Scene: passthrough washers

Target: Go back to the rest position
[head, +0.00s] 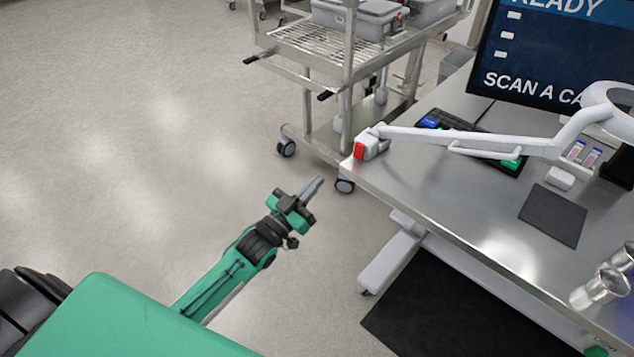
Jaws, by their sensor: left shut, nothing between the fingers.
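My left gripper (312,188) is at the end of the green and black arm that comes in from the lower left. Its fingers are shut with nothing between them. It hangs over open floor, left of the steel table (470,205) and apart from it. My right gripper is not in view.
A wheeled steel cart (310,75) with grey bins (358,18) stands behind the table's left corner. On the table are a monitor (545,50), a keyboard (470,140), a white jointed arm (480,138) and a dark pad (553,215). A black mat (450,310) lies below. The left floor is clear.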

